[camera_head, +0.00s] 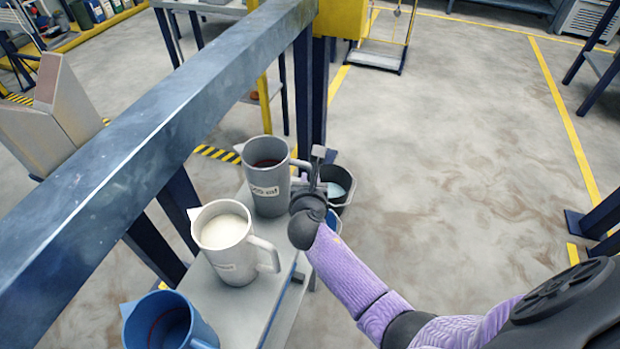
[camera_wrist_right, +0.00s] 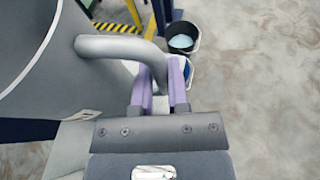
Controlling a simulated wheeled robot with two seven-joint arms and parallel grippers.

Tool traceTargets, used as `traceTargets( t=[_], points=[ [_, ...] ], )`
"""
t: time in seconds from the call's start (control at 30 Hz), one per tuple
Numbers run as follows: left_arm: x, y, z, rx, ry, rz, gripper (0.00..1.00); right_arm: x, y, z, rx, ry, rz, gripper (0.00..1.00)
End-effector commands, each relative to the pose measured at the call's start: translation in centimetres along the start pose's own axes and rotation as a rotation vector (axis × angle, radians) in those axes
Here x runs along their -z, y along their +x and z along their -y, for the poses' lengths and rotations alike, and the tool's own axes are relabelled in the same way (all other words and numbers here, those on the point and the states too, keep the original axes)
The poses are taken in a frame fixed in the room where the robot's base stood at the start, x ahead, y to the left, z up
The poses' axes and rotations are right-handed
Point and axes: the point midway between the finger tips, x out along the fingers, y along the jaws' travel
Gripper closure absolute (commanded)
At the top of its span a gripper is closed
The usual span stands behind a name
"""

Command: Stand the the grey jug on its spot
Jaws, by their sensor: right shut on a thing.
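The grey jug (camera_head: 268,200) is upright at the far end of a narrow grey shelf (camera_head: 247,300), with a label on its side and dark liquid inside. My right gripper (camera_head: 311,180) is shut on its handle, on the right side of the jug. In the right wrist view the purple fingers (camera_wrist_right: 160,88) close around the grey handle (camera_wrist_right: 120,47), and the jug's body (camera_wrist_right: 50,85) fills the left. I cannot tell whether the jug's base touches the shelf. No marked spot shows clearly. My left gripper is not in view.
A white jug (camera_head: 232,262) with pale liquid and a blue jug (camera_head: 195,330) stand nearer on the shelf. A thick blue-grey beam (camera_head: 130,150) crosses at the left. A dark bucket (camera_head: 343,196) with light liquid stands beyond my gripper. The floor at right is open.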

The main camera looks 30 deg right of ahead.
Motion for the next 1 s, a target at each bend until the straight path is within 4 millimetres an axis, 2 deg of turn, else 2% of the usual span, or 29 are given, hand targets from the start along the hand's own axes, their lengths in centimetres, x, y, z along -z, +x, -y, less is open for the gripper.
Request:
traceTargets(
  t=[0.3,0.33,0.5,0.8,0.87,1.0],
  points=[
    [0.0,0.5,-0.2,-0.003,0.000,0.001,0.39,0.6,0.3,0.0,0.000,0.001,0.001,1.00],
    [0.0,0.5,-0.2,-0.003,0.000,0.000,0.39,0.6,0.3,0.0,0.000,0.001,0.001,0.76],
    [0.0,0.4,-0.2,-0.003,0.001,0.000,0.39,0.6,0.2,0.0,0.000,0.001,0.001,0.40],
    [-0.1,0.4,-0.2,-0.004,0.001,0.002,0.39,0.6,0.2,0.0,0.000,0.000,0.000,0.39],
    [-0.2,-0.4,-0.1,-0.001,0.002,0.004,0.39,0.3,-0.9,0.0,-0.001,-0.001,0.000,0.39],
    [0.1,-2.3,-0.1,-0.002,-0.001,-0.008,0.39,0.0,-4.3,0.0,-0.002,0.000,-0.001,0.39]
  ],
)
